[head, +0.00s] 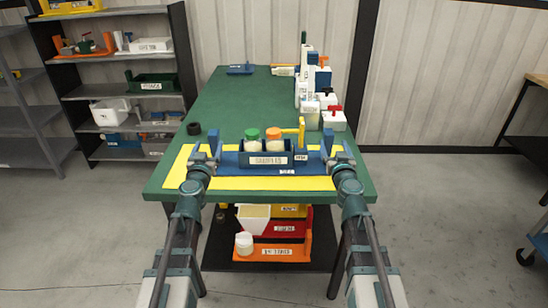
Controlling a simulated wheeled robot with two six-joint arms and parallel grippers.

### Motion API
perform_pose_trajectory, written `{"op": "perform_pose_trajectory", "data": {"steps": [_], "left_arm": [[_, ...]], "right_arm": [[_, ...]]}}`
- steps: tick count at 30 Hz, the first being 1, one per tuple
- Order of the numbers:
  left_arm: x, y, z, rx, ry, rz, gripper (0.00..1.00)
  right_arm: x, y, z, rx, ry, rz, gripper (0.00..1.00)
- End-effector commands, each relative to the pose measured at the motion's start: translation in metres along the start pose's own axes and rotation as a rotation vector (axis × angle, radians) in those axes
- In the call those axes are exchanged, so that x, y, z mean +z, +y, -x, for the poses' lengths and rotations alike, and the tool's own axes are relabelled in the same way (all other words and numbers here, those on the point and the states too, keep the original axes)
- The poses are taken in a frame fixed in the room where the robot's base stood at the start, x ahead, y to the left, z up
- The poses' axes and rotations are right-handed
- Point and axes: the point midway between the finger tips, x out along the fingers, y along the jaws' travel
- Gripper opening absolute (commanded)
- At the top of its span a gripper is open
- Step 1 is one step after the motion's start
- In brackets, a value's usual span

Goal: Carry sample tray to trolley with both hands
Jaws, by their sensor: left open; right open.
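The blue sample tray (267,160) sits on a yellow mat (249,182) at the near end of the green table. It carries a label and holds two jars, one with a green lid (252,134) and one with an orange lid (273,134). My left gripper (216,147) is open at the left of the tray. My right gripper (326,147) is open at the right of the tray. Whether either touches the tray, I cannot tell. A blue trolley (535,250) shows only in part at the right edge.
White containers and pump parts (312,95) stand at the table's right. A black ring (194,128) lies at the left. Bins (277,228) fill the shelf below. Floor to the right is clear.

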Motion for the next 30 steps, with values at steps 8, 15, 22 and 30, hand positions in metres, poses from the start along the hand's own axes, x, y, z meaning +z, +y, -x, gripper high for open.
{"op": "perform_pose_trajectory", "data": {"steps": [8, 15, 22, 30], "left_arm": [[0.0, 0.0, -0.059, 0.0, 0.0, 0.0, 0.78], [0.0, 0.0, -0.089, 0.0, 0.0, 0.0, 0.78], [0.0, 0.0, -0.091, 0.0, 0.0, 0.0, 0.78], [0.0, 0.0, -0.091, 0.0, 0.0, 0.0, 0.51]], "right_arm": [[0.0, 0.0, -0.059, 0.0, 0.0, 0.0, 0.78], [0.0, 0.0, -0.089, 0.0, 0.0, 0.0, 0.78], [0.0, 0.0, -0.091, 0.0, 0.0, 0.0, 0.78], [0.0, 0.0, -0.091, 0.0, 0.0, 0.0, 0.51]]}}
